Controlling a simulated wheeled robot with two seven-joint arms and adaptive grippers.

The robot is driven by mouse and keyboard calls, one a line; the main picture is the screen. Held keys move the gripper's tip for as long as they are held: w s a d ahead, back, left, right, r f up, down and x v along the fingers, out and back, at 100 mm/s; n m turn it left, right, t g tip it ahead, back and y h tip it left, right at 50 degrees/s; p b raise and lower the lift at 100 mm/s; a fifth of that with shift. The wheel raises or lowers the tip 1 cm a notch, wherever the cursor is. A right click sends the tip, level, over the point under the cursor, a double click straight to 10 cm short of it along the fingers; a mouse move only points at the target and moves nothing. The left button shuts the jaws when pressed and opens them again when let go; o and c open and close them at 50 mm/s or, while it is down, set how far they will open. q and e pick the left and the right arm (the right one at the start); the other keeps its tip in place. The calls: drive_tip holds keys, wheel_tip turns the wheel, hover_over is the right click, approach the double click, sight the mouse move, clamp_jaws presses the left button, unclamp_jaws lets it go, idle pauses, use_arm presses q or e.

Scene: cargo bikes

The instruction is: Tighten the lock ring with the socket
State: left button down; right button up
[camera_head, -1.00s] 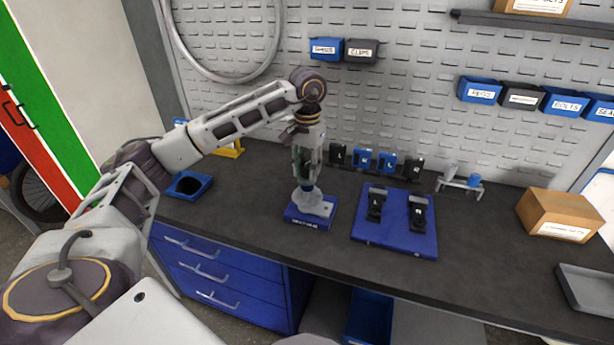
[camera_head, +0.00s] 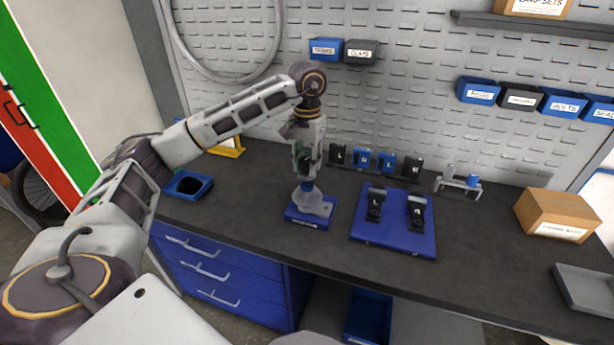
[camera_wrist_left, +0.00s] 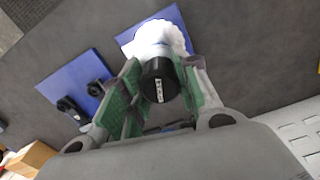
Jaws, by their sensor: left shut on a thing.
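My left gripper (camera_head: 306,175) points straight down over a blue base block (camera_head: 308,224) on the bench. The socket seems to rest on that part, but the contact is hidden. I cannot make out the lock ring. My right gripper is out of view.
A blue board (camera_head: 394,238) with two black fixtures stands close on the right. Behind are a row of black and blue holders (camera_head: 374,163) and a small grey stand (camera_head: 458,186). A cardboard box (camera_head: 553,214) is far right. A blue tray (camera_head: 188,186) is left.

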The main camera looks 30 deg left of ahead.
use_arm(q)
drive_tip(key=shift+r+p, duration=1.05)
drive_tip(key=shift+r, duration=0.7)
